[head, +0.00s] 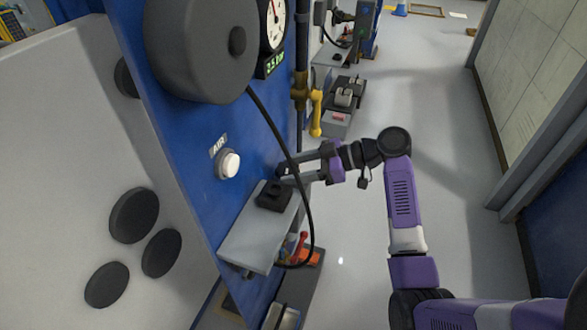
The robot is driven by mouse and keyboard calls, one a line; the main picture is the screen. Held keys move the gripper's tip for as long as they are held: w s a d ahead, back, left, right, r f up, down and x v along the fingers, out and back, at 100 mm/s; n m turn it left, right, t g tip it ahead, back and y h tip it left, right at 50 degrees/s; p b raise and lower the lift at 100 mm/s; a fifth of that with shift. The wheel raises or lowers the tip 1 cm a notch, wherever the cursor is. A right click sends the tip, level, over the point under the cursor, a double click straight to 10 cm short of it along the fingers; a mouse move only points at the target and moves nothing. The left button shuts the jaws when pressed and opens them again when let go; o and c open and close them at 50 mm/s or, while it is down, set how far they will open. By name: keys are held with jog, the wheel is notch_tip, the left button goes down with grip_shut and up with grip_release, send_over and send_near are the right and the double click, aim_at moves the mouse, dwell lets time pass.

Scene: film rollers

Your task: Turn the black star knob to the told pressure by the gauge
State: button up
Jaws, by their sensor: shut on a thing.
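My gripper (291,173) is at the right edge of the blue panel (188,95), with its fingers pointing left. It is shut on a small dark part at the panel, which appears to be the black star knob (282,169). The fingers and the hanging cable hide much of the knob, so its turn angle cannot be told. The round white gauge (274,22) is at the top, cut off by the frame edge. Its needle points roughly upward. A small display with green digits (274,63) sits below it, perhaps reading 2.5.
A grey shelf (250,235) carrying a black block (274,196) juts out just below my gripper. A black cable (293,150) hangs past the fingers. A yellow-handled valve (316,112) is above. A white button (229,163) marked AIR is left. Open floor lies right.

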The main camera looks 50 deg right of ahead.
jog(key=shift+s+a+m+t+h, duration=0.1)
jog(key=shift+a+m+t+h, duration=0.15)
jog(key=shift+m+t+h, duration=0.5)
jog(key=shift+d+m+h, duration=0.1)
jog(key=shift+m+h, duration=0.55)
jog(key=shift+h, duration=0.1)
jog(key=o, duration=1.1)
jog(key=v, duration=0.8)
jog(key=shift+b, duration=0.4)
